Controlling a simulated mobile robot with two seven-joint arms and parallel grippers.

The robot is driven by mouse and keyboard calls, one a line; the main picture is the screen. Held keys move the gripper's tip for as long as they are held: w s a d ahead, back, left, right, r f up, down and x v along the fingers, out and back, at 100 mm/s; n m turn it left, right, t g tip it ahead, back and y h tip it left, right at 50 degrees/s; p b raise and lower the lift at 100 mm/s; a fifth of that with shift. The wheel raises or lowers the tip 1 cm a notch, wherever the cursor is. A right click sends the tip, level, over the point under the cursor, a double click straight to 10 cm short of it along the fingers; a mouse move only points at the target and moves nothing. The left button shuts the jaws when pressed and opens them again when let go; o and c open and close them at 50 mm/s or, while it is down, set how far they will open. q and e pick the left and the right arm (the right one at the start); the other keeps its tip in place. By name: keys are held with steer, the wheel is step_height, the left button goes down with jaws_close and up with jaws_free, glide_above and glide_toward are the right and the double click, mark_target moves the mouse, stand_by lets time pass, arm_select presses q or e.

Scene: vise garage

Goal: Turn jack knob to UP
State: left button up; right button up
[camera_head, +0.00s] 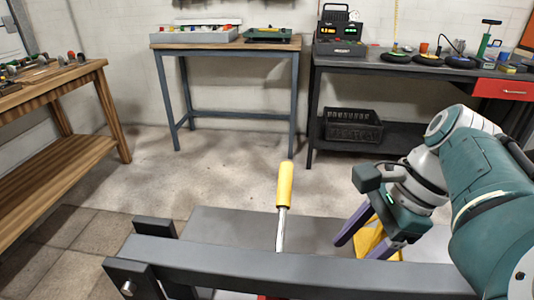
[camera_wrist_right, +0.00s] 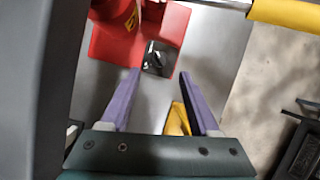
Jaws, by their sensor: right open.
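In the right wrist view a red jack body (camera_wrist_right: 112,45) sits over a grey surface. A small black knob (camera_wrist_right: 157,58) is on its square pale-edged plate, just past my right fingertips. I cannot read the knob's setting. My right gripper (camera_wrist_right: 159,75) is open, its two purple fingers apart with the knob seen between the tips and no contact visible. In the head view my right gripper (camera_head: 362,243) points down behind the dark bar, and the knob is hidden there. A yellow-handled lever (camera_head: 284,185) stands upright left of it. My left gripper is not in view.
A dark bar (camera_head: 290,273) crosses the foreground. A yellow part (camera_head: 370,240) is beside my right fingers. A wooden bench (camera_head: 60,80) stands left, a small table (camera_head: 225,42) at the back, and a dark workbench (camera_head: 420,66) with a black crate (camera_head: 352,126) back right. Floor between is clear.

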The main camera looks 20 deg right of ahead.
steer(key=b+x, duration=0.2)
steer(key=x, duration=0.4)
steer(key=shift+a+f, duration=0.15)
steer(key=shift+f, duration=0.15)
steer(key=shift+c, duration=0.4)
jaws_close()
